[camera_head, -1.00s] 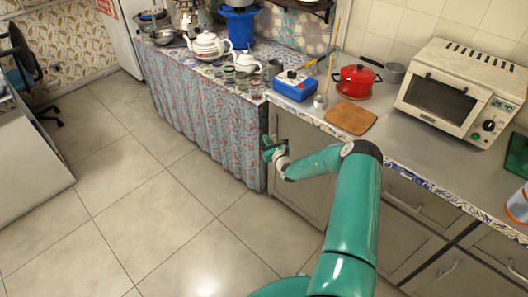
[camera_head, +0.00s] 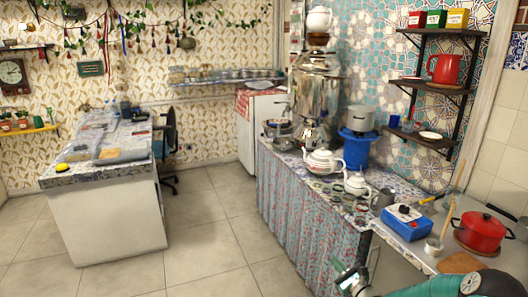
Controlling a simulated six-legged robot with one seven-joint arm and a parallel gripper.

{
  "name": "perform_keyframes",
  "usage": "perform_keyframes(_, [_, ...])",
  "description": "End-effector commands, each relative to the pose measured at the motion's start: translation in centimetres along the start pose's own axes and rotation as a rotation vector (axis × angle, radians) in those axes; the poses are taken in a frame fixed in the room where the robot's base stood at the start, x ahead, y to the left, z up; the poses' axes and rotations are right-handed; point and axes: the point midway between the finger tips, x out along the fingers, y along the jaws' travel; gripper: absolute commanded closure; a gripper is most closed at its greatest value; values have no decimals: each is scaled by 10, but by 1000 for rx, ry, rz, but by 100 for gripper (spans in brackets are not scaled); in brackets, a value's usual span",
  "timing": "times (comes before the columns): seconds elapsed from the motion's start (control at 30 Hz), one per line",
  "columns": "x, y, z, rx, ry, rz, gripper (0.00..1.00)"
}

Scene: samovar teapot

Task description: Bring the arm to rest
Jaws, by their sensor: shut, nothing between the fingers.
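My gripper (camera_head: 347,277) shows at the bottom edge of the head view, in front of the curtained counter's near corner. It is small and partly cut off by the frame; it looks shut and holds nothing. My teal arm reaches in from the bottom right corner, mostly out of frame. The gripper appears apart from the counter and from the things on it.
A curtained counter (camera_head: 290,217) bears a samovar (camera_head: 315,95), white teapots (camera_head: 322,162) and a blue stove (camera_head: 356,150). A blue box (camera_head: 402,230) and a red pot (camera_head: 481,231) stand at right. A desk (camera_head: 108,215) stands left; the floor (camera_head: 205,235) between is clear.

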Motion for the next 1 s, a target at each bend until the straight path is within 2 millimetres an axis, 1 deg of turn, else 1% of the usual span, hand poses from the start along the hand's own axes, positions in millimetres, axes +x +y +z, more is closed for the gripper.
perform_keyframes(0.03, [6, 12, 26, -67, -15, 78, 100])
perform_keyframes(0.07, [7, 20, 39, -103, -23, 125, 100])
perform_keyframes(0.1, [9, 31, 57, -152, -33, 185, 100])
perform_keyframes(0.17, [9, 47, 80, -225, -44, 275, 100])
perform_keyframes(0.2, [8, 58, 95, -274, -50, 333, 100])
perform_keyframes(0.33, [-1, 92, 141, -435, -67, 516, 100])
perform_keyframes(0.4, [-10, 110, 162, -523, -72, 610, 100])
perform_keyframes(0.47, [-19, 123, 179, -599, -74, 687, 100])
perform_keyframes(0.6, [-45, 151, 214, -778, -71, 855, 100])
perform_keyframes(0.73, [-74, 171, 242, -946, -60, 997, 100])
perform_keyframes(0.87, [-106, 185, 266, -1117, -41, 1121, 100])
perform_keyframes(1.0, [-142, 194, 289, -1302, -10, 1235, 100])
